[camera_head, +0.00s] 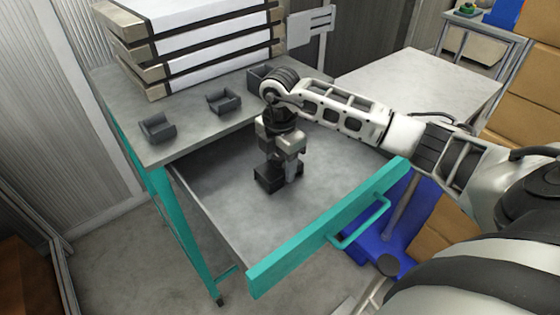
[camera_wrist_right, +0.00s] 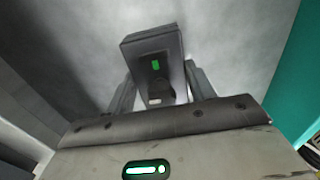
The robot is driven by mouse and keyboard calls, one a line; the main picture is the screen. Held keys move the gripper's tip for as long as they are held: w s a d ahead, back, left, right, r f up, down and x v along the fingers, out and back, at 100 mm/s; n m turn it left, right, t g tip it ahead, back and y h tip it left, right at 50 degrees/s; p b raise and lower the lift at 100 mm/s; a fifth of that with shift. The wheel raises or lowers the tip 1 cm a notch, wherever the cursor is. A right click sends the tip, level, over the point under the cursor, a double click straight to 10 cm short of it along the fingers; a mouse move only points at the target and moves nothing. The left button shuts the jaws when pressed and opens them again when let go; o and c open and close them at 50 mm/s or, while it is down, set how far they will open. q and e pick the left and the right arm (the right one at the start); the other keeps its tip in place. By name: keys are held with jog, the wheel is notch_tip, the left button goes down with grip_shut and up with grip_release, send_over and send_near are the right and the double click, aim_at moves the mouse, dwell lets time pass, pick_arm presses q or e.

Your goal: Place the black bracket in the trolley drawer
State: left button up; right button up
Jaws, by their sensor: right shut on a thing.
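A black bracket (camera_head: 266,180) is held by my right gripper (camera_head: 280,176), over the floor of the open trolley drawer (camera_head: 300,252). The drawer has a teal front with a handle and a bare grey floor. In the right wrist view the bracket (camera_wrist_right: 152,58) sits between the two fingers of the gripper (camera_wrist_right: 160,90), which are shut on it. The bracket is low in the drawer; I cannot tell whether it touches the floor. My left gripper is not in view.
Similar dark brackets (camera_head: 157,128), (camera_head: 223,101) and a dark holder (camera_head: 260,77) stand on the trolley top (camera_head: 190,133). Stacked cases (camera_head: 200,50) stand behind them. A grey table (camera_head: 420,85) and cardboard boxes (camera_head: 520,110) are at right. Drawer floor around the bracket is clear.

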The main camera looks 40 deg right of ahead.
jog(key=o, duration=1.2)
notch_tip(320, 180, up, 12)
jog(key=shift+r, duration=0.15)
